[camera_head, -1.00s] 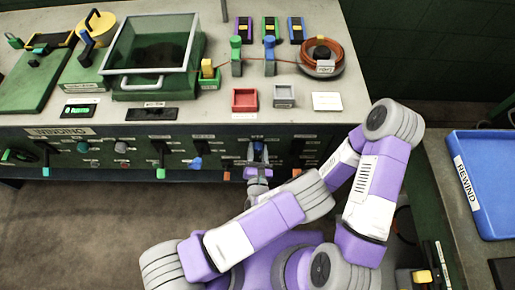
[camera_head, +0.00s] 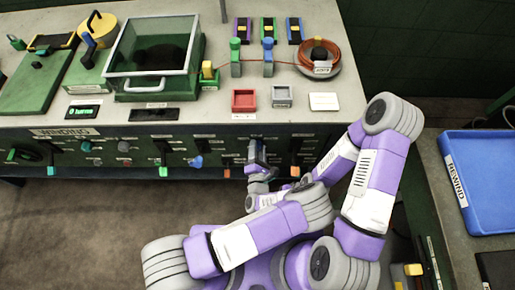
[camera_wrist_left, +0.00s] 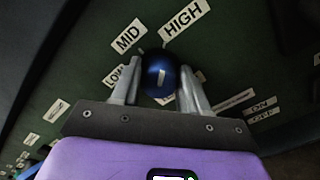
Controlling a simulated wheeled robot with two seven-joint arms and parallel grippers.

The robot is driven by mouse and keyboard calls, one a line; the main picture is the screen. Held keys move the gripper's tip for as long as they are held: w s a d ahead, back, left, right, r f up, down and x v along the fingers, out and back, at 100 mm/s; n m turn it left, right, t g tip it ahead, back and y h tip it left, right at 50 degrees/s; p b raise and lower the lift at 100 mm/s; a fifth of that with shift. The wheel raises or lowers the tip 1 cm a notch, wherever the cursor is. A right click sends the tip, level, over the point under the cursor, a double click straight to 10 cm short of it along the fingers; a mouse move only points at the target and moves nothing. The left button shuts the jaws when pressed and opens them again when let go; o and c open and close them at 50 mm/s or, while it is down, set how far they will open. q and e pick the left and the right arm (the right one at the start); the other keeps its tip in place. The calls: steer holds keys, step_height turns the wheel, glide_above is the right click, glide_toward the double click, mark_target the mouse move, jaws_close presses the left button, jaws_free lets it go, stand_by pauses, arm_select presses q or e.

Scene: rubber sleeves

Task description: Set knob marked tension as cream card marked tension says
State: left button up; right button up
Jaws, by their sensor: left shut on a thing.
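My left gripper (camera_head: 257,152) is at the front panel of the bench. In the left wrist view, the gripper (camera_wrist_left: 163,88) is shut on a round blue knob (camera_wrist_left: 160,70), one finger on each side. A short pale mark on the knob points up the picture, towards the gap between the MID and HIGH labels. The LOW label is partly hidden behind a finger. No tension marking is readable. A small cream card (camera_head: 323,102) lies on the bench's front edge; its writing is too small to read. My right gripper is not in view.
Other knobs line the panel, including another blue knob (camera_head: 196,162). A red tray (camera_head: 244,100) and a grey tray (camera_head: 282,96) stand on the bench. A blue REWIND tray (camera_head: 492,170) is at the right. My arm links fill the lower middle.

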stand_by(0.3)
arm_select(q)
steer(key=o, duration=1)
